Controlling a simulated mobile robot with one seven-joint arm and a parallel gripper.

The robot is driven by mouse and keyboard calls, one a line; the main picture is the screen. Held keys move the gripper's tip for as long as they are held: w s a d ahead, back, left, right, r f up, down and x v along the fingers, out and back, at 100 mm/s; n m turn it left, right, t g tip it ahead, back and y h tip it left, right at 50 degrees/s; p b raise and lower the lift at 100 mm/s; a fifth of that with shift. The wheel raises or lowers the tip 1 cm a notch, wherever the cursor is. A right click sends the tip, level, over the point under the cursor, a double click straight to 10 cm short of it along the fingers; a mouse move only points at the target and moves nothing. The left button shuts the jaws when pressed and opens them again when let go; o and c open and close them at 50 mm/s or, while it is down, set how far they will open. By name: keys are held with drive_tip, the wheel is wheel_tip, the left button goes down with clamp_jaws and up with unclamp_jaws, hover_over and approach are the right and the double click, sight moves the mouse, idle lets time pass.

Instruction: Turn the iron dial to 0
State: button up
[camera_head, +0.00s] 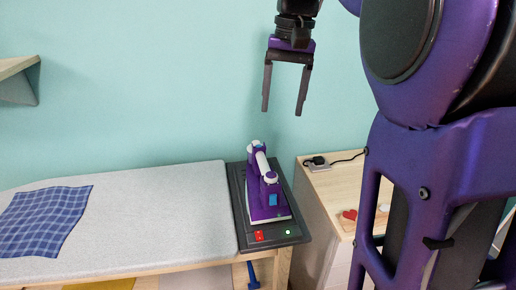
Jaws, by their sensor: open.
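The iron (264,193) is purple and white and rests on a dark stand (240,206) at the right end of the ironing surface. Its dial cannot be clearly made out; a small blue part (272,200) shows on its body. The stand has a red switch (259,236) and a lit green light (288,232) at its front edge. My gripper (284,108) is open and empty, fingers pointing down, in the air above the iron and apart from it.
A padded grey board (150,205) with a blue checked cloth (45,220) lies left of the iron. A wooden cabinet (335,180) with a socket, cord and red heart-shaped item (350,214) stands right. A shelf (20,80) juts from the wall. My arm fills the right side.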

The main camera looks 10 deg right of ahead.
sight(271, 175)
drive_tip(key=f+b, duration=0.1)
drive_tip(key=f, duration=0.4)
drive_tip(key=a+f+b, duration=0.1)
drive_tip(key=f, duration=0.5)
drive_tip(key=f+b, duration=0.1)
drive_tip(key=f, duration=0.5)
drive_tip(key=shift+w+a+f+b, duration=0.1)
drive_tip(key=shift+w+a+b, duration=0.15)
drive_tip(key=shift+b, duration=0.15)
drive_tip(key=shift+s, duration=0.1)
drive_tip(key=shift+c, duration=0.2)
clamp_jaws()
